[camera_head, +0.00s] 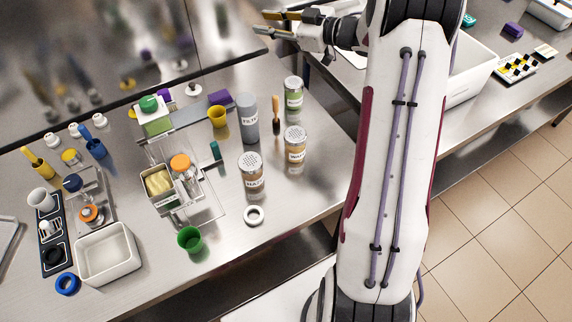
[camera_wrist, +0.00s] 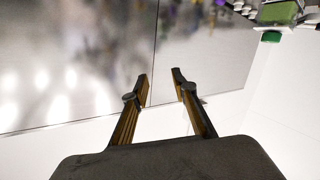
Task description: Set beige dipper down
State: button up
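My gripper (camera_head: 259,23) is at the top middle of the head view, high and beyond the bench's back right part. In the wrist view its two fingers (camera_wrist: 161,83) stand apart with nothing between them. A slim upright thing with a beige handle and dark lower end (camera_head: 276,109) stands on the steel bench between the grey bottle and the shaker cans. It may be the beige dipper; I cannot tell for sure. It is well apart from my gripper and does not show in the wrist view.
The grey bottle (camera_head: 248,119), shaker cans (camera_head: 251,176), green cup (camera_head: 190,239), white bin (camera_head: 107,256) and a rack with tubs crowd the bench (camera_head: 300,199). A dark glossy panel (camera_head: 120,50) rises behind. Bare steel shows at the bench's front right.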

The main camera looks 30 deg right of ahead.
notch_tip(320, 180, up, 7)
jog(key=w+m+t+h, duration=0.1)
jog(key=m+h, duration=0.1)
jog(key=h, duration=0.2)
jog(key=s+a+r+m+g+h, duration=0.1)
jog(key=s+a+r+m+h, duration=0.2)
jog(key=s+r+m+h, duration=0.5)
jog(key=s+a+f+g+y, duration=0.1)
jog(key=s+a+f, duration=0.3)
jog(key=s, duration=0.7)
jog(key=s+a+f+g+y, duration=0.1)
jog(key=s+a+f+g, duration=0.3)
jog(key=s, duration=0.8)
jog(key=s+a+f+g+y, duration=0.2)
jog(key=s+a+f, duration=0.3)
jog(key=s, duration=0.7)
jog(key=a+g, duration=0.1)
jog(key=a, duration=0.1)
jog(key=shift+s+a, duration=0.25)
jog(key=shift+a, duration=0.15)
